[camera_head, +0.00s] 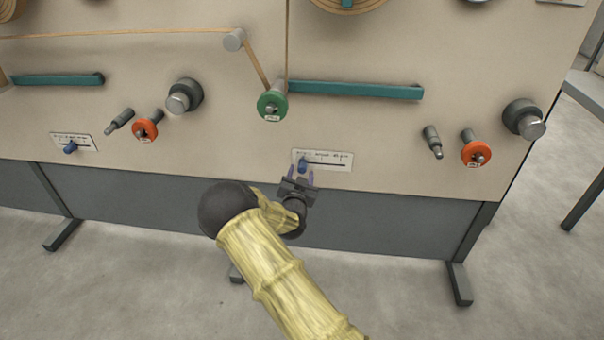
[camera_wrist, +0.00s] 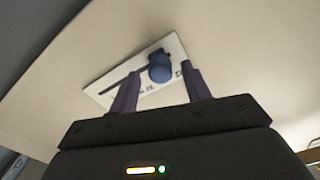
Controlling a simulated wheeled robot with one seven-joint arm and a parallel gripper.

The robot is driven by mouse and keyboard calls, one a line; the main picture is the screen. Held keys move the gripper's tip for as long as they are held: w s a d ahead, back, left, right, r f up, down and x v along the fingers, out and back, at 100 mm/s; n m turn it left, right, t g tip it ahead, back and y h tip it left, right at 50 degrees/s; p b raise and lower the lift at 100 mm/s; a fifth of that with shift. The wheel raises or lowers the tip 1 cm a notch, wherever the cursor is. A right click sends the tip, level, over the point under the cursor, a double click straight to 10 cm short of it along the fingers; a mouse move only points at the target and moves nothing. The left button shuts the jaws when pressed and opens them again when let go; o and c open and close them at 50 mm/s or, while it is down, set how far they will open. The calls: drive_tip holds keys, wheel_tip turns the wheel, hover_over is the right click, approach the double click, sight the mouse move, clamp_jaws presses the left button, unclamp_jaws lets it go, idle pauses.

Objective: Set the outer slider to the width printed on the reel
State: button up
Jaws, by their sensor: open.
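A slider with a blue knob (camera_head: 303,165) sits on a white printed plate (camera_head: 335,160), low on the beige panel. Its knob is near the left end of the dark slot. My gripper (camera_head: 299,177) is open just in front of this knob. In the wrist view the blue knob (camera_wrist: 160,67) shows between and beyond the spread fingers (camera_wrist: 160,88); contact cannot be told. A green reel (camera_head: 272,105) carries a small label, too small to read. I cannot tell which slider is the outer one.
Orange-ringed parts (camera_head: 145,129) (camera_head: 476,153), dark knobs (camera_head: 184,96) (camera_head: 524,119) and grey pegs (camera_head: 432,142) stick out of the panel. Teal bars (camera_head: 355,90) run above. A tan strand (camera_head: 255,62) runs to the green reel. The floor in front is clear.

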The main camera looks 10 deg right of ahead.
sight(302, 171)
drive_tip(key=shift+b+x, duration=0.35)
drive_tip(key=shift+x, duration=1.25)
